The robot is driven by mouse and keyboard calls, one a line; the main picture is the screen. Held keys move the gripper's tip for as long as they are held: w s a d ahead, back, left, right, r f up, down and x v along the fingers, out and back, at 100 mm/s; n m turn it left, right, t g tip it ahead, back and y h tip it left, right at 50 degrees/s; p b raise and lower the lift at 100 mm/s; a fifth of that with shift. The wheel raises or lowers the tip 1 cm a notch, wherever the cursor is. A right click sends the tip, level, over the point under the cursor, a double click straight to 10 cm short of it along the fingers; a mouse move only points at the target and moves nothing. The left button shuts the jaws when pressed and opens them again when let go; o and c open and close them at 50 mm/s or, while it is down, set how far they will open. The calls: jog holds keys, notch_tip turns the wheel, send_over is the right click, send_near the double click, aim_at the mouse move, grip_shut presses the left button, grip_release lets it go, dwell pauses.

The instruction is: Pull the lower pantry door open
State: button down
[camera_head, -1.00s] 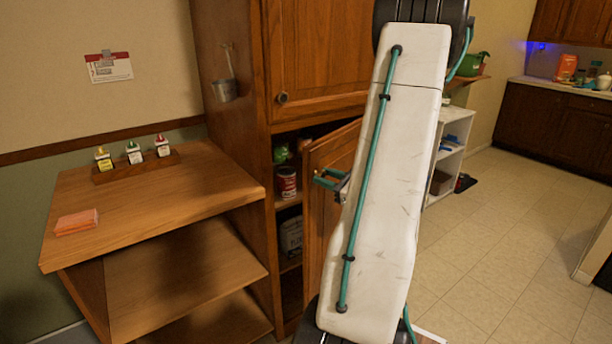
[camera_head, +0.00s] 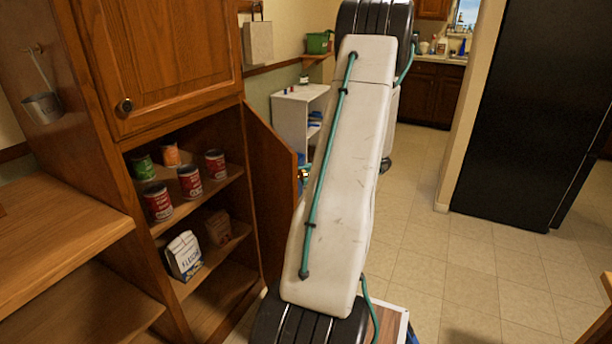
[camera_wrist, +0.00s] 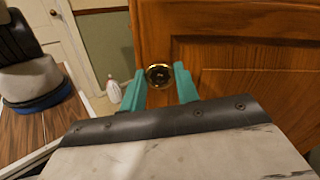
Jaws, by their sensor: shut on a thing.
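The lower pantry door (camera_head: 272,175) stands wide open in the head view, swung out to the right on its right-hand hinge side. Its wood panel (camera_wrist: 245,70) fills the upper right of the wrist view. The round brass knob (camera_wrist: 159,75) sits near the panel's left edge. My gripper (camera_wrist: 160,84) is shut on the knob, with a teal finger on each side of it.
Several cans (camera_head: 190,182) and a flour bag (camera_head: 184,256) stand on the pantry shelves. The upper door (camera_head: 160,60) is shut. A wooden shelf unit (camera_head: 60,235) is at left, a white shelf (camera_head: 292,120) behind, and a black fridge (camera_head: 530,110) at right. Tiled floor (camera_head: 470,270) is clear.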

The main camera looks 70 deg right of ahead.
jog(key=shift+s+d, duration=0.25)
jog(key=shift+d, duration=0.1)
jog(key=c, duration=1)
grip_release()
jog(key=shift+c, duration=0.2)
jog(key=shift+r, duration=0.1)
jog(key=shift+r, duration=0.3)
jog(key=s+a+r, duration=0.4)
jog(key=s+a, duration=0.6)
jog(key=a, duration=0.1)
jog(key=shift+s+a, duration=0.4)
